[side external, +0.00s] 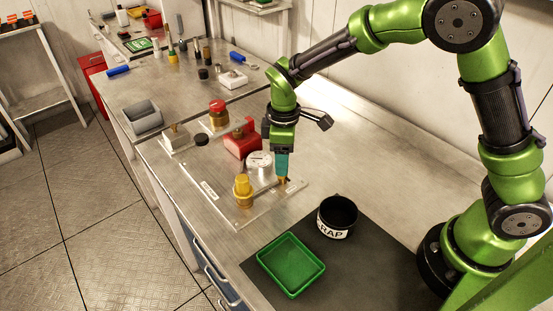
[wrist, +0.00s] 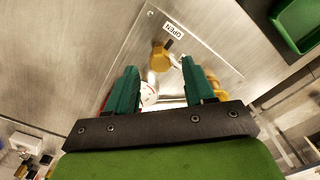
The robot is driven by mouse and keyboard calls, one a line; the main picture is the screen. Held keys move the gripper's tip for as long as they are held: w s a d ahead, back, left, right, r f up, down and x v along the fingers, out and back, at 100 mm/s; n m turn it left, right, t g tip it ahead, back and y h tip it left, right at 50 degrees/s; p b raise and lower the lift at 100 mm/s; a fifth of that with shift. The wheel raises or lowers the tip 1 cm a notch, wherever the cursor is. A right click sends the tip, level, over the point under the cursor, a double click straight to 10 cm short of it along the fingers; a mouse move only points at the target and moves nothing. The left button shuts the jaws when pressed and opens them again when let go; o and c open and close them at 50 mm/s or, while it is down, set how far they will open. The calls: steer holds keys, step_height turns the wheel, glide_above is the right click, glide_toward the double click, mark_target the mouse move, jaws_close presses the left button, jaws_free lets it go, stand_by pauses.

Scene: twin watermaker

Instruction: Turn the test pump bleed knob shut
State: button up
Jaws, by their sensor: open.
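A yellow knob (side external: 242,187) stands upright on the front part of the metal pump plate (side external: 213,207). A round white gauge (side external: 260,160) is just left of my gripper.
A red block (side external: 241,141) and a red-topped fitting (side external: 218,113) stand behind the gauge. A black scrap cup (side external: 338,213) and a green tray (side external: 291,265) are on the dark mat (side external: 375,262) to the right.

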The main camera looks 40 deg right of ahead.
steer(key=shift+f, duration=1.35)
steer(key=shift+c, duration=0.4)
jaws_close()
